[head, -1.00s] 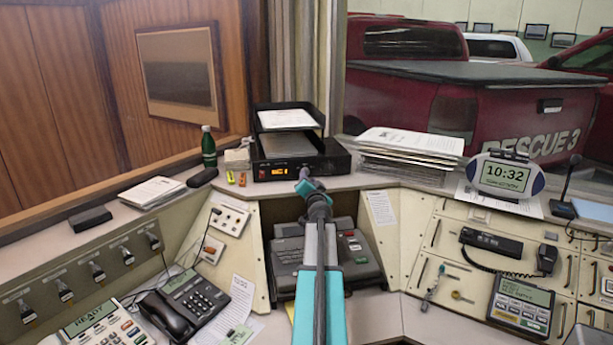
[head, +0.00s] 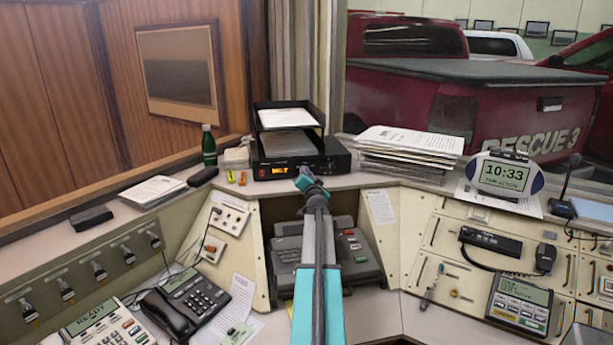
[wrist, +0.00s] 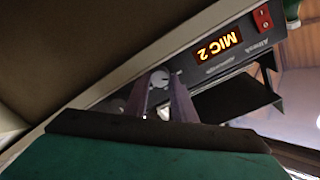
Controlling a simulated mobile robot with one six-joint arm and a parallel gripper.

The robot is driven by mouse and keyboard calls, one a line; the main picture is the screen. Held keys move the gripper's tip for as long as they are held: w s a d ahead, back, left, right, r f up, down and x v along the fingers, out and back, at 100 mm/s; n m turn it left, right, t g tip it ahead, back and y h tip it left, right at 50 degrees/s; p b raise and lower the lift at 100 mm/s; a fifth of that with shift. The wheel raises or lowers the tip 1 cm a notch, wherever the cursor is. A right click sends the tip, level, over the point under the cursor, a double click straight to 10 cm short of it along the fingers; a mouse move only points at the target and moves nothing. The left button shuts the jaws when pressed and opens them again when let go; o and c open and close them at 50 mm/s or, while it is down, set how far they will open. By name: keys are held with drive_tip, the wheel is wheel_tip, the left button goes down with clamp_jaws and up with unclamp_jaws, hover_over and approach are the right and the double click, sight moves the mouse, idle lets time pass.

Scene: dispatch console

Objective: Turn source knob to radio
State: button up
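The source unit is a black box (head: 262,163) on the back ledge under a paper tray. Its amber display reads MIC 2 in the wrist view (wrist: 219,43), where the unit appears upside down. The source knob (wrist: 160,78) is a small round grey knob on its front panel. My gripper (wrist: 162,88) has its two fingers around the knob, one on each side, and appears shut on it. In the head view my gripper (head: 304,174) reaches the front of the unit and hides the knob. The knob's position labels cannot be read.
A red rocker switch (wrist: 262,17) sits beside the display. A green bottle (head: 208,146) stands left of the unit and a paper stack (head: 405,150) right of it. A grey desk device (head: 345,260) lies below my arm.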

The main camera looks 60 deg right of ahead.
drive_tip(key=c, duration=0.3)
drive_tip(key=shift+a, duration=0.1)
drive_tip(key=shift+m, duration=0.3)
drive_tip(key=m+p, duration=0.1)
drive_tip(key=m, duration=0.3)
drive_tip(key=shift+r+m+y, duration=0.15)
drive_tip(key=shift+m+y, duration=0.15)
drive_tip(key=m+p, duration=0.1)
drive_tip(key=m, duration=0.2)
drive_tip(key=m+p, duration=0.1)
drive_tip(key=m, duration=0.2)
drive_tip(key=shift+s+d, duration=0.1)
drive_tip(key=shift+d, duration=0.1)
idle(0.4)
